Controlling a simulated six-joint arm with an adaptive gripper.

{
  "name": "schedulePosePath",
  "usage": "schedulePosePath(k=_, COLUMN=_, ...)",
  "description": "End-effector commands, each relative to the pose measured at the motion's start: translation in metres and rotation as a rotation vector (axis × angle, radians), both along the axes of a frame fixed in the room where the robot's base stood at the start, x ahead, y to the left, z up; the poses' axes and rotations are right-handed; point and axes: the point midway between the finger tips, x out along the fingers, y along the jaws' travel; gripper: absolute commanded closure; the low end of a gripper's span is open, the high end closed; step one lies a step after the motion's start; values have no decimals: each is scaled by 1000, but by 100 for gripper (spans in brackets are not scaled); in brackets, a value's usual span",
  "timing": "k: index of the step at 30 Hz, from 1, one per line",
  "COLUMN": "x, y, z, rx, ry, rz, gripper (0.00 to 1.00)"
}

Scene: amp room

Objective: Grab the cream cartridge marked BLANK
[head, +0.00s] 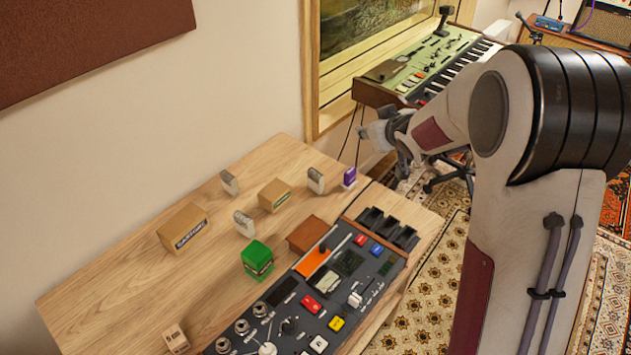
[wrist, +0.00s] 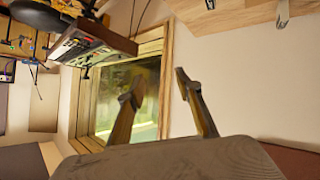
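Several small pale cartridges stand on the wooden desk in the head view: one at the back left (head: 229,182), one nearer the middle (head: 244,223), and one at the right (head: 316,180). Their markings are too small to read, so I cannot tell which is marked BLANK. A cream box-like piece (head: 177,340) at the front left carries dark lettering that I cannot read. My gripper is beyond the desk's right end, apart from all of them. In the wrist view my gripper (wrist: 156,88) has its fingers spread with nothing between them.
A purple cartridge (head: 349,177), cardboard boxes (head: 184,228) (head: 274,195), a green box (head: 257,258) and a brown block (head: 307,234) stand nearby. A control panel (head: 283,338) with dark slots (head: 388,227) fills the desk's right side. A green keyboard (head: 420,65) stands behind my arm.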

Motion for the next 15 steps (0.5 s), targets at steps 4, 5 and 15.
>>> schedulePosePath(k=4, x=19, y=8, z=-26, rx=23, ry=-14, rz=52, gripper=65)
schedulePosePath(k=5, x=22, y=10, z=-31, rx=26, ry=-17, rz=64, gripper=65)
schedulePosePath(k=15, x=49, y=35, z=-92, rx=98, ry=-46, rz=197, gripper=65)
